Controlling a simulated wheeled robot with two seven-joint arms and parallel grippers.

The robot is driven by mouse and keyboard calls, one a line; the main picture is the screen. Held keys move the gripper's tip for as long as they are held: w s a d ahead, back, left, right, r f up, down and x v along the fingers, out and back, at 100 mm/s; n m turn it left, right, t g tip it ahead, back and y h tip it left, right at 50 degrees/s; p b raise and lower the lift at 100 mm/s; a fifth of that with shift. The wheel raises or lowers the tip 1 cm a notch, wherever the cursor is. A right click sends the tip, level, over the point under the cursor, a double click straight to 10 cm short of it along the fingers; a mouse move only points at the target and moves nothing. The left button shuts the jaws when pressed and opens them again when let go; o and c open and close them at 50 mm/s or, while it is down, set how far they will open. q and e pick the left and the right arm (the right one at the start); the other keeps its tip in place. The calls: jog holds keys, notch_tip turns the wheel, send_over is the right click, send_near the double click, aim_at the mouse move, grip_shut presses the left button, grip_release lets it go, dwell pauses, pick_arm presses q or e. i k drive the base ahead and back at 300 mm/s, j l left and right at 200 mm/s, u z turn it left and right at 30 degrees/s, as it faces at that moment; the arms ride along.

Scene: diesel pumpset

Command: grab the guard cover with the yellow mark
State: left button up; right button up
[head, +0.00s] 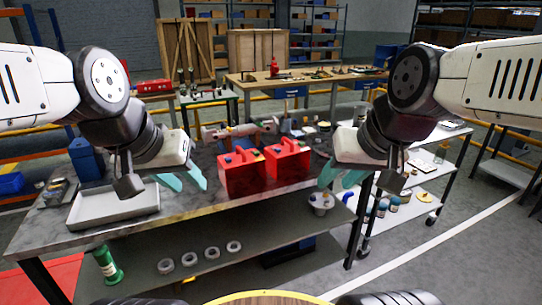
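Two red box-shaped guard covers stand side by side on the dark worktable (190,205): the left red cover (241,178) and the right red cover (288,166). Small dark and coloured details show on their tops, but they are too small to tell which one carries a yellow mark. My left gripper (186,181) has its teal fingers apart and empty, to the left of the left cover. My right gripper (340,179) also has its teal fingers apart and empty, to the right of the right cover and above the table's right end. Neither gripper touches a cover.
A grey tray (115,207) lies on the table's left part. A pump-like machine (240,132) and small items sit behind the covers. The lower shelf holds several pale rings (190,258). A cart (425,180) with jars stands at the right. The table front before the covers is clear.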

aim_at(243, 161)
jog(key=i+j, duration=0.4)
jog(key=j, duration=0.2)
jog(key=i+j, duration=0.45)
jog(key=j+u, duration=0.05)
jog(key=j, duration=0.1)
